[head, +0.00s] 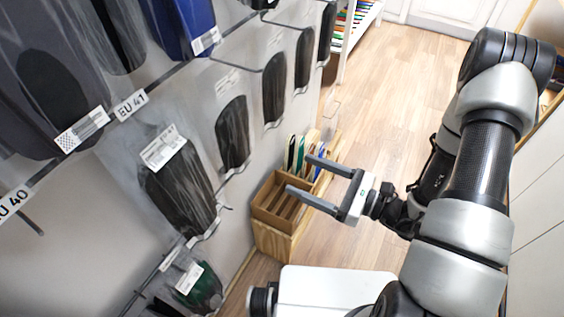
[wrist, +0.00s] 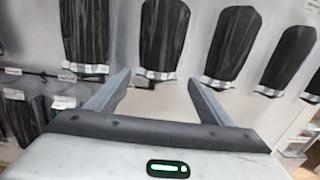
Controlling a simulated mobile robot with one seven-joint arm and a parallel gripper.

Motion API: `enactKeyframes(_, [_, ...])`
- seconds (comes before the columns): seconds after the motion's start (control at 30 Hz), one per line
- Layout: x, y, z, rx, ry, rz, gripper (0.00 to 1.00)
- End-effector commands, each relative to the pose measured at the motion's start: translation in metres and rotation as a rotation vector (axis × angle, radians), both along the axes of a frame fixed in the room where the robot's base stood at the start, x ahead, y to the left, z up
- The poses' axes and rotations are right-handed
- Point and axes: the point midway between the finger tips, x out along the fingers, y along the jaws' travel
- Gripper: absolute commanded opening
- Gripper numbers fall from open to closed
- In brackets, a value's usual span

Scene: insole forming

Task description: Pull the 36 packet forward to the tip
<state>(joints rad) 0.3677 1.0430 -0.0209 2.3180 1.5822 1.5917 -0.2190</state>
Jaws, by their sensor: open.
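Dark insole packets hang from hooks on the wall rack at left in the head view. One large packet (head: 180,190) hangs low, with smaller ones (head: 232,135) farther along. No label reading 36 is legible, so I cannot tell which is the 36 packet. My gripper (head: 298,172) is open and empty, pointing left toward the rack and apart from it. In the wrist view my gripper (wrist: 158,78) shows both fingers spread below a row of dark packets, including a left one (wrist: 87,35) and a middle one (wrist: 162,35). Nothing is between the fingers.
Tags EU 41 (head: 131,105) and EU 40 (head: 14,203) mark the near hooks. A bare hook (head: 30,222) sticks out beneath EU 40. A wooden crate (head: 275,215) stands below my gripper, with colored items behind it. The wood floor (head: 400,70) beyond is clear.

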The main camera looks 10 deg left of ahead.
Motion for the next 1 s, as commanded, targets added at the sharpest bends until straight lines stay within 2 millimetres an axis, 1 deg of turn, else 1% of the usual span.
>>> enactKeyframes(0.17, [0.010,0.028,0.000,0.001,-0.002,0.006,0.74])
enactKeyframes(0.5, [0.036,0.092,0.000,0.001,-0.003,0.007,0.74])
enactKeyframes(0.7, [0.050,0.125,0.001,0.001,-0.003,0.005,0.74])
enactKeyframes(0.83, [0.057,0.141,0.001,0.000,-0.002,0.004,0.74])
enactKeyframes(1.0, [0.062,0.151,0.001,0.000,-0.002,0.002,0.74])
